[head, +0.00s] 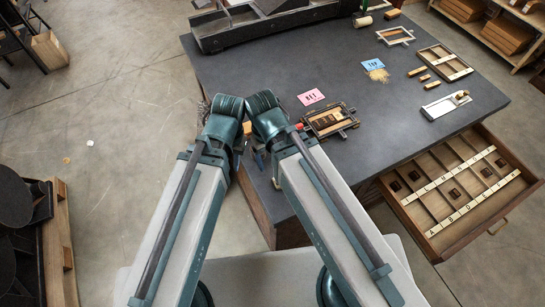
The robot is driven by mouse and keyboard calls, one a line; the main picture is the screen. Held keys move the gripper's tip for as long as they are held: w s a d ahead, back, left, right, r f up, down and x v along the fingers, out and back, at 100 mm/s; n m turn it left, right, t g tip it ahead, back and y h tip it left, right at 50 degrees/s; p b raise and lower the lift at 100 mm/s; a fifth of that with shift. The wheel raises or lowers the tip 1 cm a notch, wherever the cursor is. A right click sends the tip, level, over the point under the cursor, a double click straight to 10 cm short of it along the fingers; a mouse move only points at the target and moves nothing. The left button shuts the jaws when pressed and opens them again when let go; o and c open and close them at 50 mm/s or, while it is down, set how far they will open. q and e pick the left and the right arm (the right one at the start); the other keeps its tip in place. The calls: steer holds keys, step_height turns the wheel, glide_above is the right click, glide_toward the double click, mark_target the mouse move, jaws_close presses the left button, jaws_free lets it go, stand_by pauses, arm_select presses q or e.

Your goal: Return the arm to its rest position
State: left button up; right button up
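My two arms come in from the bottom of the head view, and their teal joints meet near the table's left edge. The right arm's joint is close to the table's front left edge, left of a small wooden frame with type (329,120).
The dark table (330,70) holds a black press bed (270,25), a pink card (311,97), a blue card (372,64), a wooden tray (445,63) and a metal composing stick (446,105). An open type drawer (460,190) juts out at right. The floor at left is mostly clear.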

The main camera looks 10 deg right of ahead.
steer(key=shift+f, duration=0.1)
step_height(320, 180, down, 6)
steer(key=b, duration=0.6)
steer(key=shift+r, duration=0.3)
